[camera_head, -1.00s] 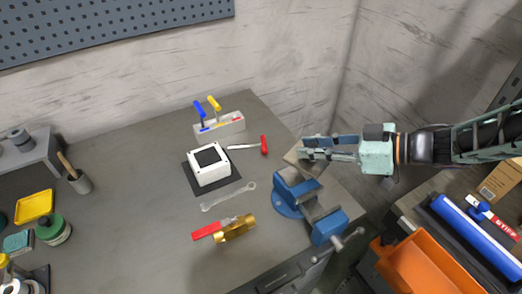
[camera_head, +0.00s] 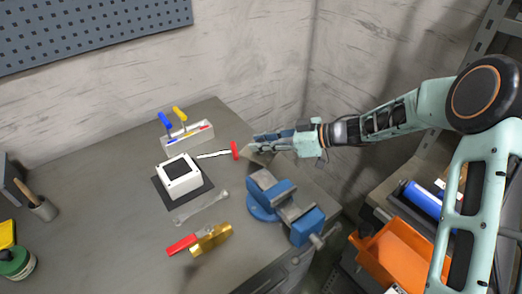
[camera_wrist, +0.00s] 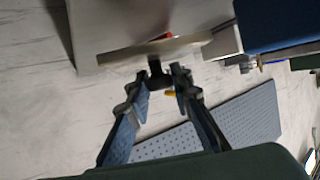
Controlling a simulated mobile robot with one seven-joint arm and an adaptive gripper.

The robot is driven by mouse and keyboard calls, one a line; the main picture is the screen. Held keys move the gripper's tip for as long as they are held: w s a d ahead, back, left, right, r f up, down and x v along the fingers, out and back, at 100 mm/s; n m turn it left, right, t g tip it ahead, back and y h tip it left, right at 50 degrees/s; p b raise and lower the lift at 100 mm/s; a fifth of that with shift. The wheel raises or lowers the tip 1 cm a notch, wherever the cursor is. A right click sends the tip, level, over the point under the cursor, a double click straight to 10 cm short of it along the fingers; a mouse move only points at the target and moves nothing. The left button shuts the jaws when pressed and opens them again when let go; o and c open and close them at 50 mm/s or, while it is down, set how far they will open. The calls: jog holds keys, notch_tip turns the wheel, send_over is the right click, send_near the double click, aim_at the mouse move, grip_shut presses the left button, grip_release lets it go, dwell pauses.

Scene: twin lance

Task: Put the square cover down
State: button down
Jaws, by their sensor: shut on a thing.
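My gripper (camera_head: 256,143) is at the right end of the workbench, above its far right part. It is shut on the square cover (camera_wrist: 150,48), a thin pale beige plate seen nearly edge-on in the wrist view. The fingers close around a dark knob (camera_wrist: 158,73) on the cover.
A blue vise (camera_head: 264,201) stands just in front of my gripper. The bench's left-middle is clear.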

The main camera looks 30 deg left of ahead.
jog(key=shift+w+a+f, duration=0.15)
jog(key=shift+f, duration=1.45)
jog(key=shift+f, duration=0.1)
jog(key=c, duration=2.2)
grip_release()
jog(key=shift+f, duration=0.2)
jog(key=o, duration=0.5)
jog(key=shift+c, duration=0.2)
jog(key=shift+r, duration=0.1)
jog(key=shift+r, duration=0.2)
jog(key=v, duration=1.2)
jog(key=shift+f, duration=0.1)
